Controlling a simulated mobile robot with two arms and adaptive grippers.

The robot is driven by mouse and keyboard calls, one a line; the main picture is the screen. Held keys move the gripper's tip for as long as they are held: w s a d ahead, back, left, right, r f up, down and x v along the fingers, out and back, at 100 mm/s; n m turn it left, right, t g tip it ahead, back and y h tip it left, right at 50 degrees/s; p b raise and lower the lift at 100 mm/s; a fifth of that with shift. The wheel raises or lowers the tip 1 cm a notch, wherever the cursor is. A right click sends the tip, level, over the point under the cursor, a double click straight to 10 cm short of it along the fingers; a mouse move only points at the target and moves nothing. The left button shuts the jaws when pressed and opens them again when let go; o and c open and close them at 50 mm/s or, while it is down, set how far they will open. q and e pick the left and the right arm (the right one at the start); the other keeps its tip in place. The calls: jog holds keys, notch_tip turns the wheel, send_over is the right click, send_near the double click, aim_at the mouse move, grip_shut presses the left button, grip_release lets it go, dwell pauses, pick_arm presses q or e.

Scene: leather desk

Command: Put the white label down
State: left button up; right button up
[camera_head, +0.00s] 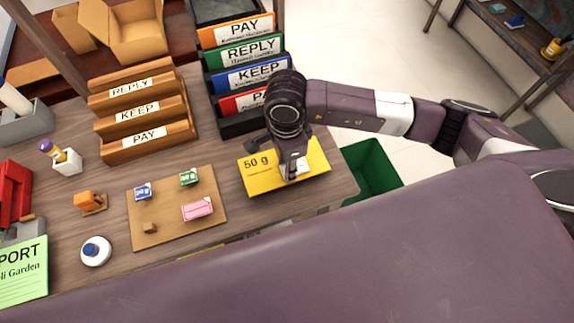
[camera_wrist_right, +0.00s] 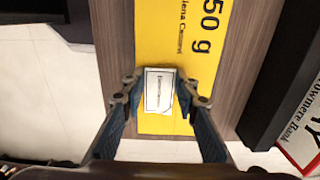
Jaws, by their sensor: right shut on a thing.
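The white label (camera_wrist_right: 158,92) is a small pale card with a dark border and print. In the right wrist view it sits between the two fingers of my right gripper (camera_wrist_right: 161,88), which is shut on it. It appears over the near end of a yellow card marked "50 g" (camera_wrist_right: 178,40); I cannot tell whether they touch. In the head view my right gripper (camera_head: 292,172) is over the right part of this yellow card (camera_head: 259,181), largely hiding the label. My left gripper is not in view.
A file rack (camera_head: 240,124) with PAY, REPLY and KEEP folders stands behind the yellow card. A wooden sorter (camera_head: 150,148) and a board with small coloured blocks (camera_head: 160,213) lie to the left. A green bin (camera_head: 372,168) is beyond the desk's right edge.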

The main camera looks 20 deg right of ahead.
jog(key=shift+s+f+b, duration=0.4)
jog(key=shift+f, duration=0.35)
jog(key=o, duration=0.5)
jog(key=shift+o, duration=0.9)
jog(key=shift+w, duration=0.1)
jog(key=shift+w+f, duration=0.15)
jog(key=shift+w, duration=0.1)
jog(key=shift+s, duration=0.1)
jog(key=shift+r, duration=0.2)
